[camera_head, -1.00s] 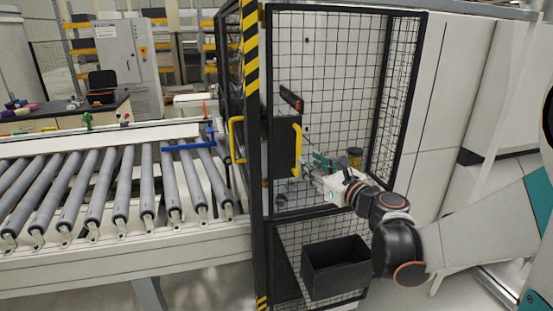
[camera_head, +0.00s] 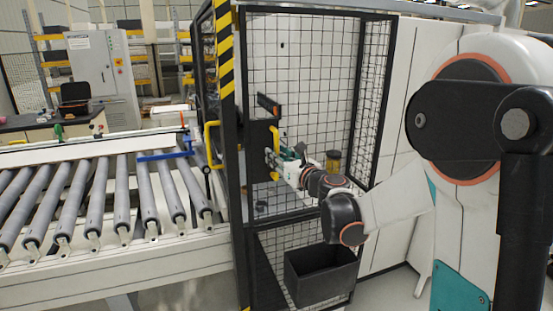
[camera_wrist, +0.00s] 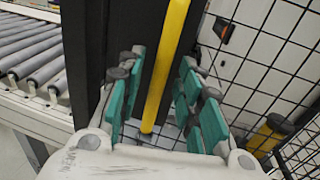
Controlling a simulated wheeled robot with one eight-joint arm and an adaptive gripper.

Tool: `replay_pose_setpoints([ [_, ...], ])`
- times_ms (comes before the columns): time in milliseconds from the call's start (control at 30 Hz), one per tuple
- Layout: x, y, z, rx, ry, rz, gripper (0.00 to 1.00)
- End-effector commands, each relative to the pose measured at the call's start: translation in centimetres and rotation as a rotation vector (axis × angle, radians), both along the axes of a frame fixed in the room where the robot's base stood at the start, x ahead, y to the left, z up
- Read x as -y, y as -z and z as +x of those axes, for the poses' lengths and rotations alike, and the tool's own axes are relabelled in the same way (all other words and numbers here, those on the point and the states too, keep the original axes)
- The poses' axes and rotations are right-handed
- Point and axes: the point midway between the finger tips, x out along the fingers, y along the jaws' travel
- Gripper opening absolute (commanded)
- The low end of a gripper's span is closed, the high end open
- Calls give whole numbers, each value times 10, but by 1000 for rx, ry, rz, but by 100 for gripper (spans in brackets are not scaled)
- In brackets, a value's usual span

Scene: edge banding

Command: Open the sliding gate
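The sliding gate (camera_head: 302,95) is a black-framed mesh panel. Its yellow handle (camera_head: 274,137) stands upright on a black plate at the gate's left side. My gripper (camera_head: 281,166) is at the lower part of this handle. In the wrist view, my gripper (camera_wrist: 160,106) has its green-padded fingers on either side of the yellow handle (camera_wrist: 166,65). Gaps show between the handle and the finger pads, so the fingers are open around it without a visible grip. My gripper partly hides the handle's lower end in the head view.
A black-and-yellow striped post (camera_head: 225,62) stands left of the gate, with a second yellow handle (camera_head: 209,146) beyond it. A roller conveyor (camera_head: 95,198) fills the left.

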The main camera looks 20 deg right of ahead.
Motion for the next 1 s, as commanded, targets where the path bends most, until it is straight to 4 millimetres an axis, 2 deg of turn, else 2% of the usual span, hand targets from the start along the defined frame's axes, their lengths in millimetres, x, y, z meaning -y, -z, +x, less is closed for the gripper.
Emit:
replay_pose_setpoints([
  [167, -3, 1, 12, 0, -1, 0, 33],
  [467, -3, 0, 14, 0, 0, 0, 33],
  [600, -3, 0, 14, 0, 0, 0, 4],
  [633, -3, 0, 14, 0, 0, 0, 0],
  [867, -2, 0, 14, 0, 0, -1, 0],
  [1000, 8, 0, 14, 0, 3, -1, 0],
])
